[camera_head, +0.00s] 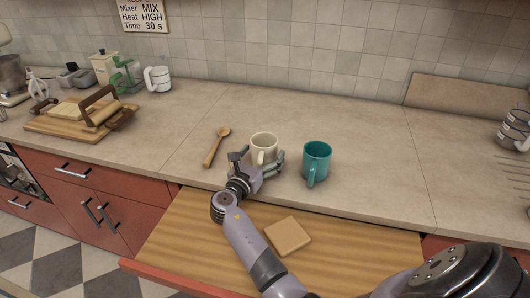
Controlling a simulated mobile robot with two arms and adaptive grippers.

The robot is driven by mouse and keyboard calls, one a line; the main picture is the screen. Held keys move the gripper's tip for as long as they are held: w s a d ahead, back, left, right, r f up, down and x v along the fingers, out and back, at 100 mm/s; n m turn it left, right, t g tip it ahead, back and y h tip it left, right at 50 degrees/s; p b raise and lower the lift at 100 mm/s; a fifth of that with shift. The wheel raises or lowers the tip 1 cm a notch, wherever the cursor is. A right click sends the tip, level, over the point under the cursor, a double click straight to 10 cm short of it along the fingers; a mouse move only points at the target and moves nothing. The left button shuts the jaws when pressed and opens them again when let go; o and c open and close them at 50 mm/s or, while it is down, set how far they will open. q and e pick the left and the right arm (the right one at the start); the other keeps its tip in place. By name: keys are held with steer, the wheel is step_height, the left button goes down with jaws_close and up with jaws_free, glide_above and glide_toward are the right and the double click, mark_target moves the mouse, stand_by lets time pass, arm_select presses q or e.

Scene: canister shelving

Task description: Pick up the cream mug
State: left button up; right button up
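The cream mug (264,145) stands upright on the counter near its front edge, left of a teal mug (317,156). My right gripper (259,161) is at the cream mug's near side, with its fingers spread to the left and right of the mug. A gap shows between the left finger and the mug; the right finger is very close to the mug's right side, and I cannot tell whether it touches. The gripper hides the mug's lower front. My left gripper is not in view.
A wooden spoon (216,148) lies left of the cream mug. A pulled-out wooden board (180,245) below the counter bears a square tan piece (288,236). A wooden tray (65,125) and a white striped mug (158,79) are at the left. The counter behind the mugs is clear.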

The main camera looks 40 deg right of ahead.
steer(key=shift+c, duration=1.3)
steer(key=shift+d, duration=0.1)
steer(key=shift+c, duration=1.4)
steer(key=c, duration=0.8)
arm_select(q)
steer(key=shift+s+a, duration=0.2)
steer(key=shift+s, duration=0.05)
arm_select(e)
steer(key=shift+r, duration=0.1)
steer(key=shift+c, duration=0.4)
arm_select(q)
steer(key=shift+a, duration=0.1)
